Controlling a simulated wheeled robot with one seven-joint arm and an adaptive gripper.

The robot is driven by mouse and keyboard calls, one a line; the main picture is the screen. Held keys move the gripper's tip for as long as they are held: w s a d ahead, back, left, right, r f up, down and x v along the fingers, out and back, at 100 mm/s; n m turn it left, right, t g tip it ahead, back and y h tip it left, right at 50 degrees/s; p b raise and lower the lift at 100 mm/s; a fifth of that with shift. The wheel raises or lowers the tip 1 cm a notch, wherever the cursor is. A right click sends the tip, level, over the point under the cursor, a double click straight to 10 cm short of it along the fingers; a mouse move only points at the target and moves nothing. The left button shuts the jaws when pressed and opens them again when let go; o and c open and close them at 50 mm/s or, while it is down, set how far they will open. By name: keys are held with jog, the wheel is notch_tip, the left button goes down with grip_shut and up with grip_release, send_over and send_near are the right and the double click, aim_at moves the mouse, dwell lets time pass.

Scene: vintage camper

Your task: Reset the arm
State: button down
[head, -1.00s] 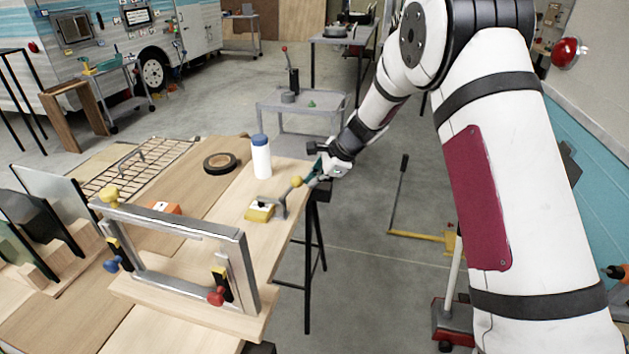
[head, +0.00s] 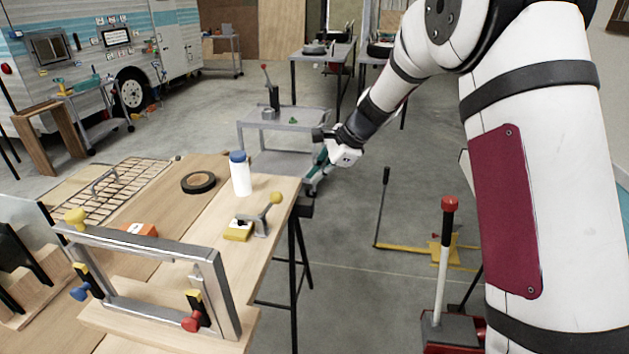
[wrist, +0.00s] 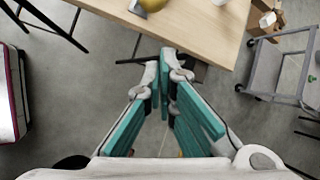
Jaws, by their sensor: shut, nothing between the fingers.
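My gripper (head: 311,184) is at the right edge of the wooden workbench in the head view, a little beyond the toggle clamp with the yellow ball. In the wrist view my gripper (wrist: 168,62) shows its teal finger pads closed together with nothing between them. The fingertips point toward the bench edge, over the grey floor. My arm reaches in from the right side of the head view, bent at the elbow.
The workbench (head: 182,235) holds a metal frame (head: 140,251), a white bottle with a blue cap (head: 240,176), black tape (head: 198,183) and a toggle clamp (head: 262,222). A grey cart (head: 262,138) stands behind. A red-and-white stand (head: 445,262) is at right.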

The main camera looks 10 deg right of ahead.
jog(key=s+d+r+n+h+p, duration=0.1)
jog(key=s+r+n, duration=0.3)
jog(key=s+r, duration=0.4)
jog(key=s+d+r+n+h, duration=0.1)
jog(key=s+r+n, duration=0.4)
jog(key=s, duration=0.6)
jog(key=s+d+n+h, duration=0.1)
jog(key=s+d+n, duration=0.2)
jog(key=s, duration=0.9)
jog(key=s+d+r+n+h+p, duration=0.1)
jog(key=s+n, duration=0.4)
jog(key=s, duration=0.7)
jog(key=shift+s+d+h+p, duration=0.3)
jog(key=shift+d+h, duration=0.5)
jog(key=shift+d, duration=0.3)
jog(key=shift+r, duration=0.1)
